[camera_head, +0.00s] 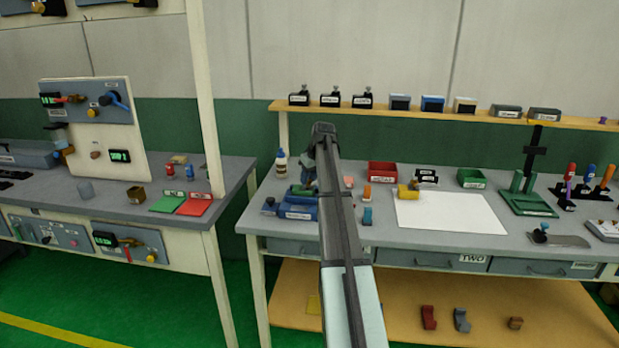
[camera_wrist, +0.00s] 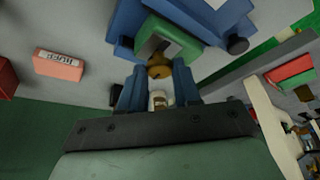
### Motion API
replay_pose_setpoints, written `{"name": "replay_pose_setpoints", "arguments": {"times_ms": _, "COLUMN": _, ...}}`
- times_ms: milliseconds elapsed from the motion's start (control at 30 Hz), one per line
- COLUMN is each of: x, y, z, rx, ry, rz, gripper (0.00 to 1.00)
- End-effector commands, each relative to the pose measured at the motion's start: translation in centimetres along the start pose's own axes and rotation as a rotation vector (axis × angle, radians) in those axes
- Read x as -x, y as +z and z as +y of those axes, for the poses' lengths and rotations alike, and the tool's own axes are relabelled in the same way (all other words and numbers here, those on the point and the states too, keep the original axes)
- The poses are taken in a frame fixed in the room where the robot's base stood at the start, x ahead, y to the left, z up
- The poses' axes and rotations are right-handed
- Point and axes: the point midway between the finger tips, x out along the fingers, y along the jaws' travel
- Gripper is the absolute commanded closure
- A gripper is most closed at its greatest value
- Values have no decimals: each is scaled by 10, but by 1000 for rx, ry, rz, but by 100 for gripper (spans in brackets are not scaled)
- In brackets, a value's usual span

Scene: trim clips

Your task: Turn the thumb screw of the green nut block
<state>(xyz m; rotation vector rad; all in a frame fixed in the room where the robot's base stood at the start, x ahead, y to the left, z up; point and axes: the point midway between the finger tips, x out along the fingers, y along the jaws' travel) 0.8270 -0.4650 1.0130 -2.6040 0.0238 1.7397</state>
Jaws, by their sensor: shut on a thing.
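The green nut block (camera_wrist: 182,42) sits in the blue vise (camera_wrist: 211,22) in the wrist view. Its brass-coloured thumb screw (camera_wrist: 159,72) sticks out toward my gripper (camera_wrist: 158,77). The two blue fingers are shut on the screw, one on each side of it. In the head view the green nut block (camera_head: 301,190) shows as a small patch above the blue vise (camera_head: 296,211), left of my arm. My arm hides most of the gripper there, and the screw cannot be made out.
A labelled pink block (camera_wrist: 60,64) lies beside the vise. A white bottle (camera_head: 282,165) stands at the bench's back left. A red bin (camera_head: 382,171), a yellow block (camera_head: 408,191) and a white sheet (camera_head: 460,215) are to the right. A shelf (camera_head: 440,115) runs along the back.

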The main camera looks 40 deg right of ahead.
Motion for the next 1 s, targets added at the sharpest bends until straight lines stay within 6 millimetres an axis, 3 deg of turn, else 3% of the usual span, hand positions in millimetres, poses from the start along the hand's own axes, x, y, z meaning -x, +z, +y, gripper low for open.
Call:
{"name": "replay_pose_setpoints", "arguments": {"times_ms": 133, "x": 0, "y": 0, "z": 0, "rx": 0, "ry": -1, "rz": 0, "gripper": 98}}
{"name": "replay_pose_setpoints", "arguments": {"times_ms": 167, "x": 0, "y": 0, "z": 0, "rx": 0, "ry": -1, "rz": 0, "gripper": 65}}
{"name": "replay_pose_setpoints", "arguments": {"times_ms": 400, "x": 0, "y": 0, "z": 0, "rx": 1, "ry": -1, "rz": 0, "gripper": 42}}
{"name": "replay_pose_setpoints", "arguments": {"times_ms": 767, "x": 6, "y": 0, "z": 0, "rx": 2, "ry": -1, "rz": 0, "gripper": 41}}
{"name": "replay_pose_setpoints", "arguments": {"times_ms": 1000, "x": 41, "y": 0, "z": 0, "rx": 1, "ry": 0, "rz": 1, "gripper": 41}}
